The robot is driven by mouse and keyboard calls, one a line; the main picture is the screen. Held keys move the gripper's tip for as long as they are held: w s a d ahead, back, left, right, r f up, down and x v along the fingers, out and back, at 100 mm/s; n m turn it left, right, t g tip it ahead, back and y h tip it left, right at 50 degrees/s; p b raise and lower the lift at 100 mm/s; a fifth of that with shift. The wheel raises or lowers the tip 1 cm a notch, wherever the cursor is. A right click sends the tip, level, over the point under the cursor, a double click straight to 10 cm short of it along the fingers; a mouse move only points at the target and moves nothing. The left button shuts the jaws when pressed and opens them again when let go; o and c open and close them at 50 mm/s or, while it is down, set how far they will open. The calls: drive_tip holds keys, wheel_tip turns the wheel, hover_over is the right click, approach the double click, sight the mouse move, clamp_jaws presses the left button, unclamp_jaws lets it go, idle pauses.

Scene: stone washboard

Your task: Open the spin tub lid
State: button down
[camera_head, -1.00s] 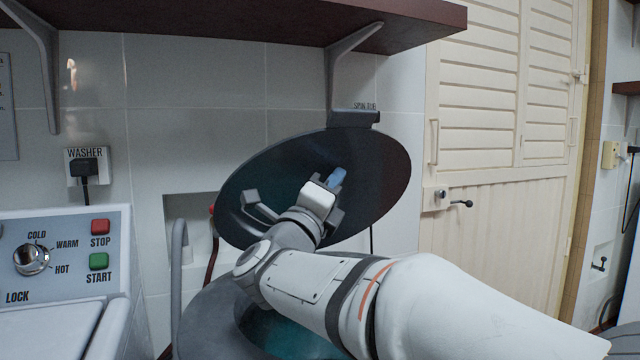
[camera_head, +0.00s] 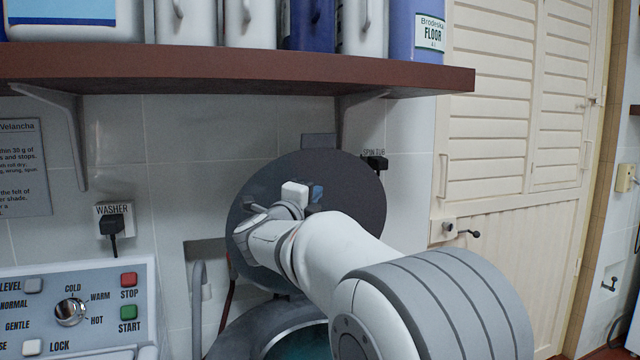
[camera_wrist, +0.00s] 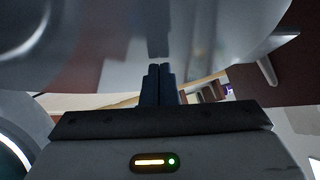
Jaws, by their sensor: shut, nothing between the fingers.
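The spin tub lid (camera_head: 352,200) is a dark round disc, standing raised and nearly upright in front of the tiled wall. The spin tub (camera_head: 262,330) is below it, with its grey rim and teal inside partly showing. My gripper (camera_head: 317,192) is in front of the lid's face, partly hidden by my arm. In the wrist view the two dark fingers (camera_wrist: 158,82) are shut together with nothing between them. Their tips are close to the glossy lid surface (camera_wrist: 205,60), which reflects them. I cannot tell if they touch it.
A brown shelf (camera_head: 230,72) with bottles and containers runs above the lid, held by brackets. The washer control panel (camera_head: 75,305) is at the lower left. A grey hose (camera_head: 198,300) stands left of the tub. A cream louvred door (camera_head: 510,160) is at the right.

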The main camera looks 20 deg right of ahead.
drive_tip(key=w+p, duration=0.1)
drive_tip(key=w+r+p, duration=0.1)
drive_tip(key=shift+w+d+r+n+y+p, duration=0.1)
drive_tip(key=shift+w+r+n+y+p, duration=0.1)
drive_tip(key=shift+w+n+y+p, duration=0.15)
drive_tip(key=shift+w+f+g+p, duration=0.1)
drive_tip(key=shift+w+g+p, duration=0.2)
drive_tip(key=shift+w+p, duration=0.25)
drive_tip(key=shift+s+f, duration=0.1)
